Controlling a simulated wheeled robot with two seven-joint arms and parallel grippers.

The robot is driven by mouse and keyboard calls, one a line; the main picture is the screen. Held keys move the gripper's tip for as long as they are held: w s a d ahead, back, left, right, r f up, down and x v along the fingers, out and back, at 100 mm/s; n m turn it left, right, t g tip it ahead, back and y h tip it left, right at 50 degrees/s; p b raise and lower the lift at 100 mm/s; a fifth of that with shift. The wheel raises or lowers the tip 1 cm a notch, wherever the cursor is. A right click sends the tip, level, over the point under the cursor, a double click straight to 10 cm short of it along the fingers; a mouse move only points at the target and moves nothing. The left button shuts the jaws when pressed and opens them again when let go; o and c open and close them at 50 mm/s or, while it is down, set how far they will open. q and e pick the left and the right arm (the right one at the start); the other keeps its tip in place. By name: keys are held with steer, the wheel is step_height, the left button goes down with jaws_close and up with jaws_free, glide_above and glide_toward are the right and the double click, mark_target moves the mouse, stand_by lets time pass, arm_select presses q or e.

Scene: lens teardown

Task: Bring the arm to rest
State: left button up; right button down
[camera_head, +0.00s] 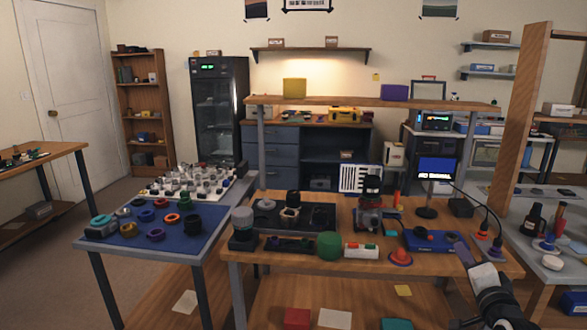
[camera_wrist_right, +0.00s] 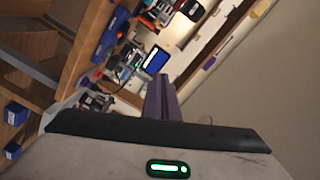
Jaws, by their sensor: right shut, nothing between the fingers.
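My right arm (camera_head: 497,300) comes in at the lower right of the head view, black and grey. Its gripper (camera_head: 461,250) points up and left over the right end of the wooden workbench (camera_head: 300,258). In the right wrist view the gripper (camera_wrist_right: 160,80) shows as a narrow purple-grey pair of fingers pressed together, with nothing held. I cannot tell its exact height above the bench. My left gripper is not in view.
A blue tray (camera_head: 428,243), a small lit screen (camera_head: 436,169), a red-orange cone-shaped piece (camera_head: 401,257) and a green ball-like item (camera_head: 329,246) stand on the bench. A wooden post (camera_head: 520,115) rises to the right. A side table with a blue mat (camera_head: 190,238) stands left.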

steer(key=s+d+r+n+h, duration=0.1)
steer(key=d+r, duration=0.3)
steer(key=d, duration=0.3)
steer(key=s+d+r+n+h, duration=0.15)
steer(key=d+r, duration=0.25)
steer(key=d, duration=0.4)
steer(key=s+a+f+n+g+y, duration=0.1)
steer(key=s+a+f+n, duration=0.25)
steer(key=f, duration=0.45)
steer(key=s+a+f+n+g+y, duration=0.1)
steer(key=s+a+f+n+g, duration=0.15)
steer(key=s+a+f, duration=0.4)
steer(key=s+a+f+n+g+y, duration=0.1)
steer(key=s+a+f+n+y, duration=0.2)
steer(key=f, duration=0.7)
steer(key=s+a+f+n+g, duration=0.25)
steer(key=s+a+f, duration=0.2)
steer(key=s, duration=0.35)
steer(key=s+a+f+n+g+y, duration=0.1)
steer(key=s+a+f+n, duration=0.3)
steer(key=s+f, duration=0.3)
steer(key=s+a+f+n+g, duration=0.2)
steer(key=s+a+f+n, duration=0.15)
steer(key=s, duration=0.55)
steer(key=a+m+t+y, duration=0.1)
steer(key=a+m, duration=0.4)
steer(key=a, duration=0.7)
steer(key=shift+s+a, duration=0.2)
steer(key=shift+a, duration=0.2)
steer(key=shift+m, duration=0.25)
